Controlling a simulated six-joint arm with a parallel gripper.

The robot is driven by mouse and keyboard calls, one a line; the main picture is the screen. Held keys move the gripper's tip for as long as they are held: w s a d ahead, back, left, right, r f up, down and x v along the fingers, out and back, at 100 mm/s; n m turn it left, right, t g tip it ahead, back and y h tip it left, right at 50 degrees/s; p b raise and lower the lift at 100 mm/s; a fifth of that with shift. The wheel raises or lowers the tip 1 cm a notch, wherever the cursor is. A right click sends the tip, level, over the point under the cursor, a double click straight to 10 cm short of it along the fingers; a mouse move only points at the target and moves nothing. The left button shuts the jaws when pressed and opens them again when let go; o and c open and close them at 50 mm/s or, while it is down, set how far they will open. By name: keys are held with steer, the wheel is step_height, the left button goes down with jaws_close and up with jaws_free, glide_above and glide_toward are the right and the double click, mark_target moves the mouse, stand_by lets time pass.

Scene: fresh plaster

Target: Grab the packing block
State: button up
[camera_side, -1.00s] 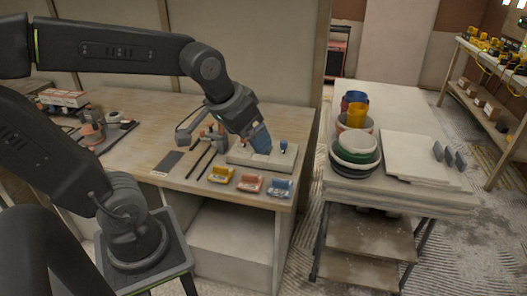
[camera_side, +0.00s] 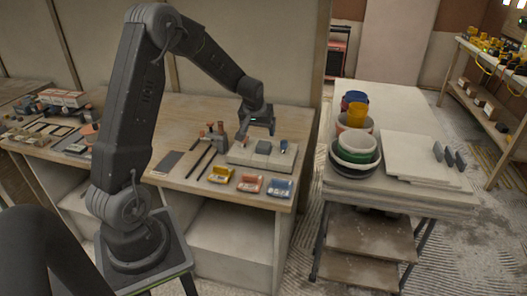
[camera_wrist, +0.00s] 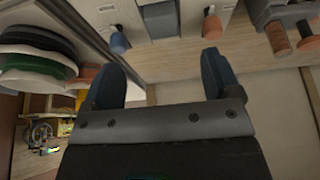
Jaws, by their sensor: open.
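A plain grey block (camera_side: 263,147), the likely packing block, sits in the middle of a pale grey tray (camera_side: 238,157) on the wooden bench. In the wrist view the grey block (camera_wrist: 160,18) shows at the top, beyond my fingertips and roughly in line with the gap between them. My gripper (camera_side: 258,131) points down above the back of the tray, apart from the block. In the wrist view my gripper (camera_wrist: 160,62) has its two blue fingers spread with nothing between them. The block's top edge is cut off in that view.
A blue knob (camera_wrist: 119,42) and an orange knob (camera_wrist: 212,27) flank the block. Yellow (camera_side: 220,174), red (camera_side: 250,183) and blue (camera_side: 279,188) pieces line the bench front. Stacked tubs (camera_side: 355,150) stand on the right table. A dark strip (camera_side: 167,162) lies left.

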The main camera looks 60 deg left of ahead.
glide_above(262, 148)
steer(key=s+d, duration=0.1)
step_height(262, 148, down, 5)
steer(key=shift+s+d+r, duration=0.15)
steer(key=shift+x, duration=2.65)
steer(key=shift+s+d, duration=0.1)
steer(key=shift+s, duration=0.05)
steer(key=c, duration=1)
